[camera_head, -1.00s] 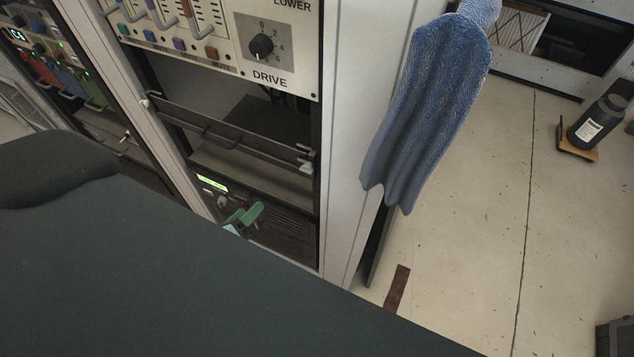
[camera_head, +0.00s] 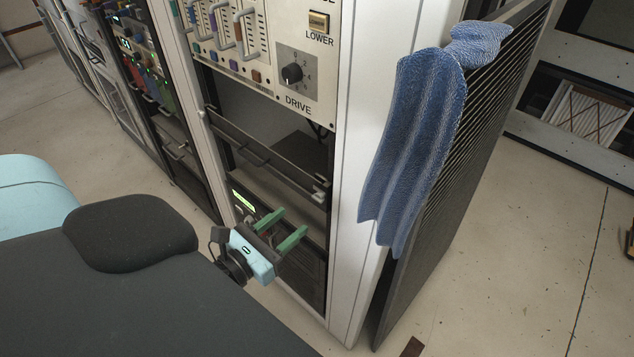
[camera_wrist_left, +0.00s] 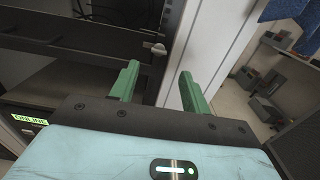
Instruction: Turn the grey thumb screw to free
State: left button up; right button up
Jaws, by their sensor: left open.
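The grey thumb screw (camera_head: 319,195) is a small pale knob at the right end of a dark bar across the open rack bay. It also shows in the left wrist view (camera_wrist_left: 155,48), beyond and between the green fingertips. My left gripper (camera_head: 291,221) has a light blue body and two green fingers. It is open and empty, in front of the rack, below and left of the screw in the head view. In the left wrist view the fingers (camera_wrist_left: 160,72) stand apart and do not touch the screw. My right gripper is not in view.
A lit green display (camera_head: 243,199) is on a unit below the bar. The DRIVE panel (camera_head: 305,85) is above the bay. A blue cloth (camera_head: 415,145) hangs over a dark louvred panel (camera_head: 470,150) right of the rack. Clear floor (camera_head: 530,260) lies further right.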

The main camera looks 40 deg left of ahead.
aim_at(316, 200)
pick_arm(q)
jog(key=w, duration=0.6)
jog(key=shift+w+d+p, duration=0.15)
jog(key=shift+p, duration=0.25)
jog(key=shift+w+d, duration=0.1)
jog(key=shift+w, duration=0.7)
jog(key=c, duration=1)
